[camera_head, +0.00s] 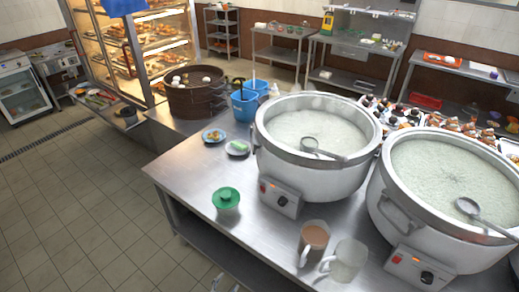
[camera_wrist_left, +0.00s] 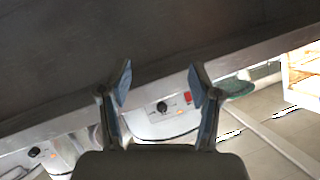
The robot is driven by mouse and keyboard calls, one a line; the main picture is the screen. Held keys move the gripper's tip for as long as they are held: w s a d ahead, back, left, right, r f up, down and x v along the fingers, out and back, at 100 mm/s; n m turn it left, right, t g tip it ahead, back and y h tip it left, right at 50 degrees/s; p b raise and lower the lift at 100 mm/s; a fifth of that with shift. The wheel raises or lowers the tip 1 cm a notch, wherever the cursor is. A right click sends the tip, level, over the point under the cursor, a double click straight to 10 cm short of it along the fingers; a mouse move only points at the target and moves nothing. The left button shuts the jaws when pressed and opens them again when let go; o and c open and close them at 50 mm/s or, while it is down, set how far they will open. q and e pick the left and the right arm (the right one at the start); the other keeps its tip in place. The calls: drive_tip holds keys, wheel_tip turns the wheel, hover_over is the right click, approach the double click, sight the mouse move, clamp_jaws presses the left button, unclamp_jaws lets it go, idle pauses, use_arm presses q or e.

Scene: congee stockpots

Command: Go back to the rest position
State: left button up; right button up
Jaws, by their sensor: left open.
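My left gripper (camera_head: 217,283) barely shows at the bottom edge of the head view, below the front edge of the steel counter (camera_head: 180,176). In the left wrist view my left gripper (camera_wrist_left: 160,78) has its two fingers spread apart with nothing between them. Beyond the fingers, that view shows the counter's edge, a pot's control knob (camera_wrist_left: 162,107) and a green lid (camera_wrist_left: 237,88). My right gripper is not in view.
Two large congee stockpots, left (camera_head: 310,175) and right (camera_head: 440,235), hold ladles. A green-lidded cup (camera_head: 227,200), a brown-filled mug (camera_head: 313,243) and a pale mug (camera_head: 345,262) stand near the counter's front. The tiled floor (camera_head: 80,215) at left is clear.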

use_arm(q)
drive_tip(key=s+a+f+n+g+y, duration=0.2)
drive_tip(key=s+a+f+g, duration=0.1)
drive_tip(key=s+f, duration=0.55)
drive_tip(key=s+a+f+n+g+y, duration=0.2)
drive_tip(key=s+a+f+g, duration=0.3)
drive_tip(key=f, duration=0.7)
drive_tip(key=s+f+n+g, duration=0.1)
drive_tip(key=s+f, duration=0.4)
drive_tip(key=s, duration=0.4)
drive_tip(key=s+a+f+n+g, duration=0.1)
drive_tip(key=s+f, duration=0.4)
drive_tip(key=s, duration=0.5)
drive_tip(key=shift+s+a+n+g+y, duration=0.15)
drive_tip(key=shift+a+n+g+y, duration=0.15)
drive_tip(key=shift+n+g+y, duration=0.1)
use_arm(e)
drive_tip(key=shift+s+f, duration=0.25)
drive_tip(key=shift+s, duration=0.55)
